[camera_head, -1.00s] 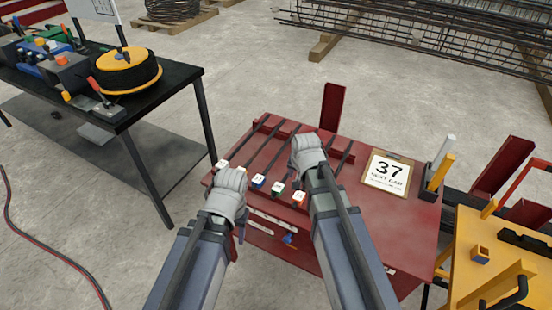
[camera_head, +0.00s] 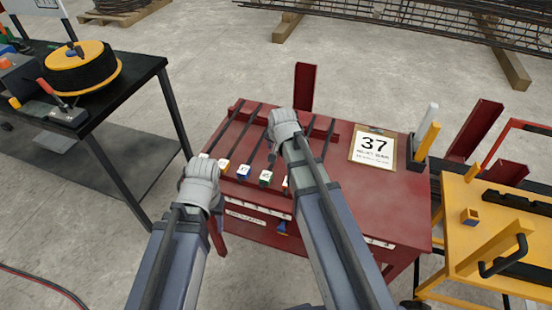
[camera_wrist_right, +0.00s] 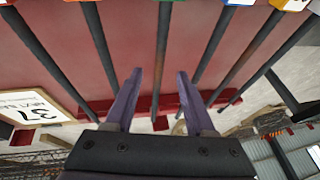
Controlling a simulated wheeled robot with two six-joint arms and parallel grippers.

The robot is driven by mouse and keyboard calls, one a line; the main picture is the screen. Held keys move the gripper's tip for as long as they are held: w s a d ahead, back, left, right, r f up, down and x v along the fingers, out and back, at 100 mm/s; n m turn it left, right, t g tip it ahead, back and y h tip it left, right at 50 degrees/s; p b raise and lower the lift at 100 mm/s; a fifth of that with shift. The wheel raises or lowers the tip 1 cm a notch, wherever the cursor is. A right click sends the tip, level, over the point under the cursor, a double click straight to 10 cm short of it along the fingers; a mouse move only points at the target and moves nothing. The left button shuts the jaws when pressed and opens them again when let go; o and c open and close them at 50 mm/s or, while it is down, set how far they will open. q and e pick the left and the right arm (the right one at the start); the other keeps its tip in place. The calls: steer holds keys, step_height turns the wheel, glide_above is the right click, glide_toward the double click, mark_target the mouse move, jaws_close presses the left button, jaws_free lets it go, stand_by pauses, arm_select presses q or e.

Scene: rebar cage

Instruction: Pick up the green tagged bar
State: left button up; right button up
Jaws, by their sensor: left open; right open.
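Several dark bars lie side by side on the red bench (camera_head: 400,205), each with a coloured tag at its near end. The green tag (camera_head: 265,178) is just left of the red-orange one, which my right forearm partly hides. My right gripper (camera_head: 272,152) is over this bar, mostly hidden by its own wrist. In the right wrist view, the open right fingers (camera_wrist_right: 159,76) point along the green tagged bar (camera_wrist_right: 163,35), which runs between them; I cannot tell contact. My left gripper (camera_head: 217,228) is open and empty at the bench's front left edge.
A clipboard marked 37 (camera_head: 373,147) lies right of the bars. A holder with a white and a yellow post (camera_head: 427,142) stands beside it. A yellow table (camera_head: 455,225) is at the right, a black table (camera_head: 120,155) at the left. Open floor lies behind the bench.

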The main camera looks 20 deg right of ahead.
mark_target(277, 152)
steer(key=shift+b+x, duration=2.4)
steer(key=shift+x, duration=0.2)
steer(key=shift+r, duration=0.1)
jaws_close()
